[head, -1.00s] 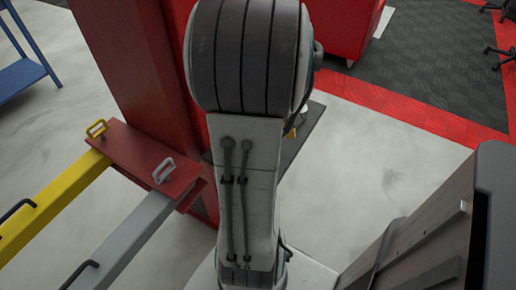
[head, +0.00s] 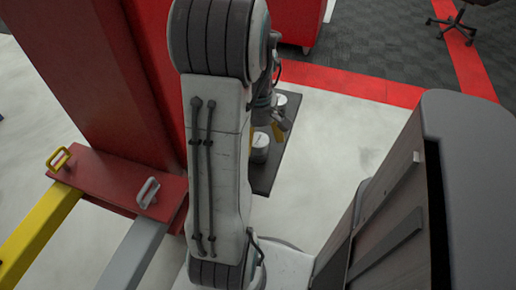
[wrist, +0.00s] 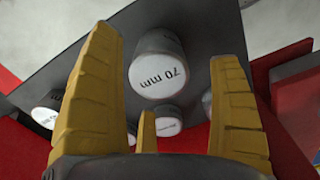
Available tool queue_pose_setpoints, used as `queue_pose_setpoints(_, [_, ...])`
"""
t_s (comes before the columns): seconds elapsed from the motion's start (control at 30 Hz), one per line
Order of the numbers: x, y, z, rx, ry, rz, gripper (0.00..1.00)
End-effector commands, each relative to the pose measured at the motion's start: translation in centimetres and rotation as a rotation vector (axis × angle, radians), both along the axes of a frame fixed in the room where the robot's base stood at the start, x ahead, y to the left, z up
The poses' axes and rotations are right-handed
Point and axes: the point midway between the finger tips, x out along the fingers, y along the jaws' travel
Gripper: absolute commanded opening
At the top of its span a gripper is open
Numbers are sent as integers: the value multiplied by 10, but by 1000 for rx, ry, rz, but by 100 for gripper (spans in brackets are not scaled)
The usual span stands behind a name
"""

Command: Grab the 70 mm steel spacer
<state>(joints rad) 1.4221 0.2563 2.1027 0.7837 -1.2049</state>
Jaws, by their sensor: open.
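The 70 mm steel spacer (wrist: 158,68) is a dark grey cylinder with a white end face marked "70 mm", upper middle in the wrist view. My gripper (wrist: 166,46) has yellow ribbed fingers, spread open and empty. The spacer shows between the fingers, with no clear contact; I cannot tell how far beyond the tips it is. In the head view my gripper (head: 279,130) is small and partly behind my arm, close to white-topped cylinders. Their labels cannot be read there, so I cannot tell which is the 70 mm one.
Other white-faced spacers stand on the dark plate (head: 264,180), one below the 70 mm one (wrist: 168,122) and one at left (wrist: 45,116) in the wrist view. A red column (head: 100,70) rises left of the plate. Pale floor (head: 340,150) is open to its right.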

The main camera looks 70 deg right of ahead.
Motion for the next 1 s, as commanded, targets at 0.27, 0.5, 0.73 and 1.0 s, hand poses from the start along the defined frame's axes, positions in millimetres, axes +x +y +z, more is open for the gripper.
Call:
queue_pose_setpoints(0.27, [0,0,-25,0,0,0,84])
queue_pose_setpoints(0.5, [0,-1,-25,-1,-1,0,84])
queue_pose_setpoints(0.73, [0,-1,-25,-1,0,0,70])
queue_pose_setpoints(1.0, [0,-1,-25,-1,0,0,46])
